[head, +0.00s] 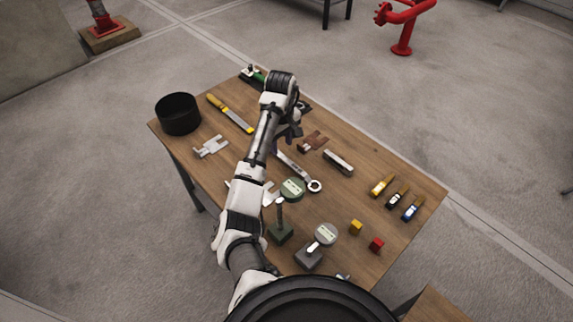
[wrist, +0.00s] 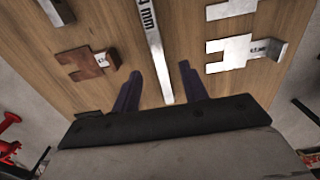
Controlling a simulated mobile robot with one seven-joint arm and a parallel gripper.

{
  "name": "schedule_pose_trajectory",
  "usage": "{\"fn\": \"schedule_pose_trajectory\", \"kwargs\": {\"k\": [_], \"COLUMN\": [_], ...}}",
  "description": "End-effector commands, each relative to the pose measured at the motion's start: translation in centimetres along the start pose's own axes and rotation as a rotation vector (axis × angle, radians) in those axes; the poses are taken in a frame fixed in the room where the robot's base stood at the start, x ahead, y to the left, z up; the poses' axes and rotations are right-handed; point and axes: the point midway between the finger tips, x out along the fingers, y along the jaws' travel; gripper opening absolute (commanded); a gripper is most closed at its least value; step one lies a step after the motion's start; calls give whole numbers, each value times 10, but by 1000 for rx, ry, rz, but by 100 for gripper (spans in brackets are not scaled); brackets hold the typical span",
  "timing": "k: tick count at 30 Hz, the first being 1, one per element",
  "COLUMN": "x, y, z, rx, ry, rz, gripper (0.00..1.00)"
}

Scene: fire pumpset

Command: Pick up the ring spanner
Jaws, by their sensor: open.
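The ring spanner (head: 297,171) is a long silver tool lying on the wooden table (head: 178,153). Its ring end shows at the near right in the head view, and my arm partly covers its far end. In the wrist view, the spanner's flat shank (wrist: 154,52), with "mm" lettering, runs down the picture to between my fingers. My gripper (wrist: 161,88) is open, with one dark finger on each side of the shank's end. I cannot tell how high the fingers are above it. In the head view my gripper (head: 275,146) is partly hidden.
A brown notched plate (head: 313,142) and a silver notched plate (head: 211,147) lie on either side.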

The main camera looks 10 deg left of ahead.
Motion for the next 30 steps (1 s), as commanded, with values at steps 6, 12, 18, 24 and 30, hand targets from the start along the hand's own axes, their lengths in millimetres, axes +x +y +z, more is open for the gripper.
{"fn": "schedule_pose_trajectory", "kwargs": {"k": [6, 12, 18, 24, 30], "x": [22, 45, 52, 52, 52], "y": [1, 1, 1, 1, 1], "z": [4, 5, 5, 5, 5], "rx": [3, 1, 2, 2, 2], "ry": [-2, -1, 1, 1, 1], "rz": [1, -1, 1, 1, 1], "gripper": [44, 44, 44, 27, 0]}}
